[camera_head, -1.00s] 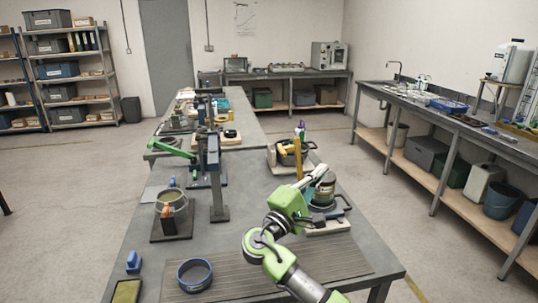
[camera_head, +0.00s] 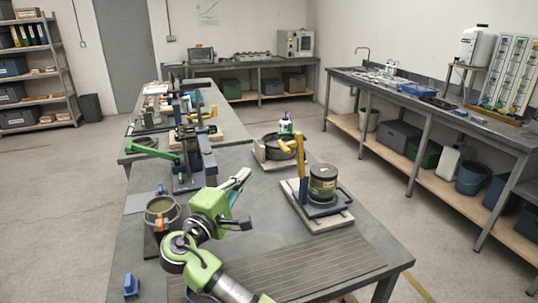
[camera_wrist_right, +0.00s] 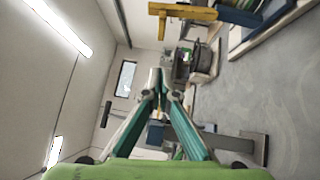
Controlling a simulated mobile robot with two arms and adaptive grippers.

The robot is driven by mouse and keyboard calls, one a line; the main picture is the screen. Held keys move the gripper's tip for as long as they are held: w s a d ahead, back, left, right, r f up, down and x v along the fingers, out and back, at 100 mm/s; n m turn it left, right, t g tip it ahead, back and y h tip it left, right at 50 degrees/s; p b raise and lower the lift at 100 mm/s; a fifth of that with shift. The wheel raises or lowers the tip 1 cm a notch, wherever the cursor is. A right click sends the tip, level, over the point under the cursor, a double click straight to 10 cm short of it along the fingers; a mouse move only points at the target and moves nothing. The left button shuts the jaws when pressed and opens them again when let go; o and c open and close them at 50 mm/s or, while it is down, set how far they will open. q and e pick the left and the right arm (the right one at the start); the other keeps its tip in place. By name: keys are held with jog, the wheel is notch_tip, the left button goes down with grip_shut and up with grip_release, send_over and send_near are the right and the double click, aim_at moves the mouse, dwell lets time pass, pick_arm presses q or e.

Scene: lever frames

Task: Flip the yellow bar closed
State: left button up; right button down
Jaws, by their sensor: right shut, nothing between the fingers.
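The yellow bar (camera_head: 302,162) stands upright at the left edge of a fixture with a blue base (camera_head: 322,208) on a pale board. A dark green can (camera_head: 323,184) sits on the base to the right of the bar. My right gripper (camera_head: 246,174) is shut and empty, left of the bar and apart from it. In the right wrist view, the yellow bar (camera_wrist_right: 185,12) lies along the top, beyond the shut fingertips (camera_wrist_right: 160,80). My left gripper is not in view.
A pot (camera_head: 162,211) stands on the left of the table, near my right arm. A blue clamp-like piece (camera_head: 131,286) is at the front left. A dark round pan (camera_head: 275,150) sits behind the bar. The ribbed mat (camera_head: 310,268) in front is mostly clear.

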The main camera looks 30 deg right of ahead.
jog(key=p, duration=0.3)
send_near(279, 145)
jog(key=w, duration=0.3)
jog(key=d+p, duration=0.1)
jog(key=d, duration=0.1)
jog(key=d+p, duration=0.1)
jog(key=d, duration=0.1)
jog(key=shift+w+d+r, duration=0.15)
jog(key=shift+w+r, duration=0.05)
jog(key=shift+r, duration=0.05)
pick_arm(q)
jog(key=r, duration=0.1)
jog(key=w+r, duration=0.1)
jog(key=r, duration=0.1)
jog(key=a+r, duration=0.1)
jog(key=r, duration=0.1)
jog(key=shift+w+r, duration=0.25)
pick_arm(e)
jog(key=shift+s+d, duration=0.1)
jog(key=shift+d, duration=0.2)
jog(key=shift+f, duration=0.1)
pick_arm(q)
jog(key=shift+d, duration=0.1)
